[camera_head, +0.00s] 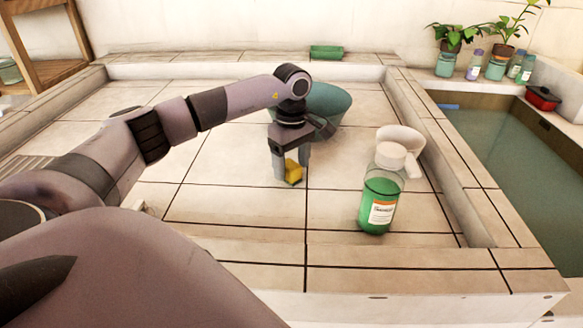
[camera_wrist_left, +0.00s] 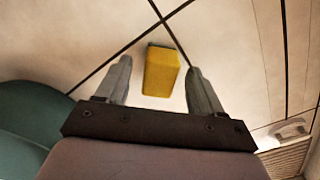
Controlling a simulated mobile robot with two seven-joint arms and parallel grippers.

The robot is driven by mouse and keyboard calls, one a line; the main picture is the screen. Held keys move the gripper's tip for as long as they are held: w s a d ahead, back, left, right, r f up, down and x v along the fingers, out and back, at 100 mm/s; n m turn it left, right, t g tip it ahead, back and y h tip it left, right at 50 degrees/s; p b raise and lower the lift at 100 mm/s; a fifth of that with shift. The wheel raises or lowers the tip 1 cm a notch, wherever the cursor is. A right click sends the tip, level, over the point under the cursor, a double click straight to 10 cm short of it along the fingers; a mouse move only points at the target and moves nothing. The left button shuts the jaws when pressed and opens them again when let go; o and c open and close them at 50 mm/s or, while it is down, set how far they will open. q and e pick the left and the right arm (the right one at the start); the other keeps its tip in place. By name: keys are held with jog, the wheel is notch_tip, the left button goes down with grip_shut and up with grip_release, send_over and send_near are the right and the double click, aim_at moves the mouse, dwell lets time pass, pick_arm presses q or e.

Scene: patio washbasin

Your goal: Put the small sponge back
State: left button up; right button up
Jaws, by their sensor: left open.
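A small yellow sponge (camera_head: 293,171) with a darker green edge is on the tiled counter. My left gripper (camera_head: 290,178) is over it, pointing down, with its fingers on either side. In the left wrist view the sponge (camera_wrist_left: 161,71) lies between the two open fingers (camera_wrist_left: 160,88), with a visible gap to each. Part of the sponge is hidden behind a finger in the head view. My right gripper is not in view.
A teal bowl (camera_head: 326,104) stands just behind my gripper. A green soap bottle (camera_head: 380,190) and a white cup (camera_head: 402,140) stand to the right. A green block (camera_head: 326,52) lies on the back ledge. A water basin (camera_head: 500,150) is at right. Front tiles are clear.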

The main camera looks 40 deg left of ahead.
aim_at(292, 165)
pick_arm(q)
notch_tip(292, 165, up, 10)
jog(key=p, duration=0.1)
jog(key=shift+r, duration=0.2)
dwell(0.4)
